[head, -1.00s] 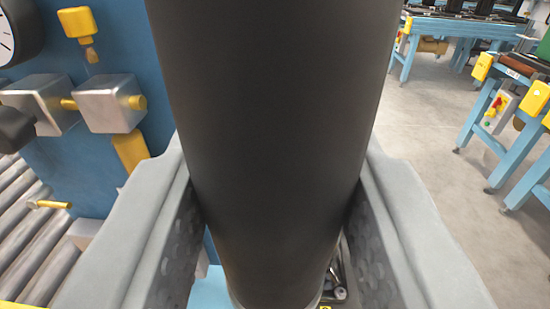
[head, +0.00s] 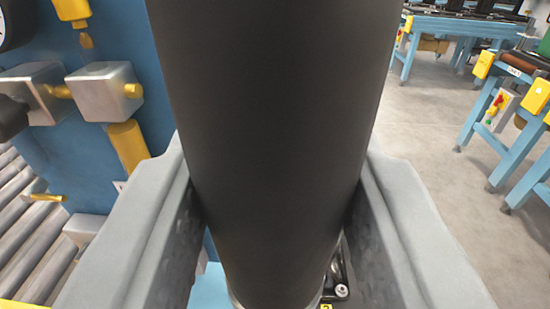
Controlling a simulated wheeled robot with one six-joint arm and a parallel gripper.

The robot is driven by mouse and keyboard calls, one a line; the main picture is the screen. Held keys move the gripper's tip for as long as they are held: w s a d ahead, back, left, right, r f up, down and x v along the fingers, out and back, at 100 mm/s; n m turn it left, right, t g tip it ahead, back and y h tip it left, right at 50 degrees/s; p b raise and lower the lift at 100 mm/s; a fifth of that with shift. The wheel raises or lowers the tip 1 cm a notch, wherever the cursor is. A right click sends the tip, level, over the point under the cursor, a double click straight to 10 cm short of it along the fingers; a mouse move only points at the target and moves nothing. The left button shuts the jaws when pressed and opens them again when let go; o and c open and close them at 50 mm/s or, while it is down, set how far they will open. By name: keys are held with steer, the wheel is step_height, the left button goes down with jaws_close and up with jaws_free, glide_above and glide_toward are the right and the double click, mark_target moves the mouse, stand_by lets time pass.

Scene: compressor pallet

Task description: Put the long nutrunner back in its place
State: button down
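A thick black cylinder, which I take to be the body of the long nutrunner (head: 275,130), fills the middle of the head view from the top edge down to a light rim near the bottom. My gripper (head: 278,215) is shut on it, one grey finger pressed against each side. The nutrunner's far end and its place are hidden or cannot be made out. A light blue surface (head: 208,288) and a small dark metal part (head: 340,283) show below, beside the cylinder.
A blue panel (head: 95,170) with metal blocks (head: 104,92), yellow fittings and a gauge stands close on the left, above a roller conveyor (head: 30,225). Light blue workbenches (head: 495,140) stand at the right and back. Grey floor (head: 430,150) lies open between.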

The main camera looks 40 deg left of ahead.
steer(key=shift+f, duration=0.4)
stand_by(0.4)
steer(key=c, duration=1)
jaws_free()
steer(key=shift+c, duration=0.2)
steer(key=shift+o, duration=0.7)
steer(key=shift+f, duration=0.25)
steer(key=v, duration=1.7)
steer(key=shift+s+r, duration=0.15)
steer(key=shift+s, duration=0.1)
steer(key=s+d+r+m+t+h, duration=0.1)
steer(key=s+d+m+h, duration=0.2)
steer(key=d, duration=1.1)
steer(key=s+d+r+m+t+h, duration=0.1)
steer(key=s+d+m+h, duration=0.2)
steer(key=s+d+h, duration=0.4)
steer(key=s+d, duration=0.2)
steer(key=d, duration=0.6)
steer(key=shift+d+m+t, duration=0.15)
steer(key=shift+m+t, duration=0.15)
steer(key=shift+m, duration=0.1)
